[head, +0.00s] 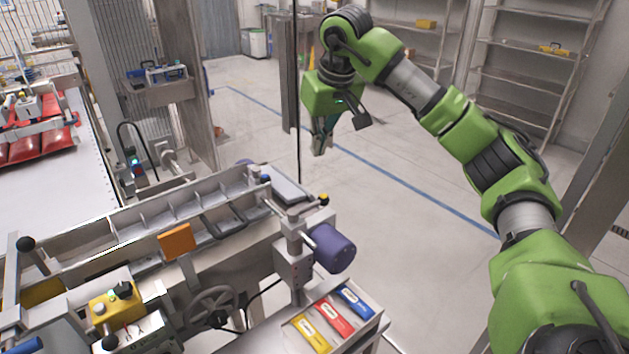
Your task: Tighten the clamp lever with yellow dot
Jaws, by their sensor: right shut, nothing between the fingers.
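A clamp lever with a yellow-topped dark knob (323,200) sticks out to the right from the grey clamp post at the near side of the metal conveyor. My right gripper (318,152) hangs above and behind this lever, pointing down, with clear space between them. It is shut and empty. My left gripper is not in view. Another lever with a plain black knob (265,179) sits on the conveyor's far side.
A purple motor cylinder (333,248) stands just below the lever. A tray with yellow, red and blue packets (331,319) is in front. An orange plate (177,242) and a handwheel (213,307) are on the conveyor's near side. Open floor (400,250) lies to the right.

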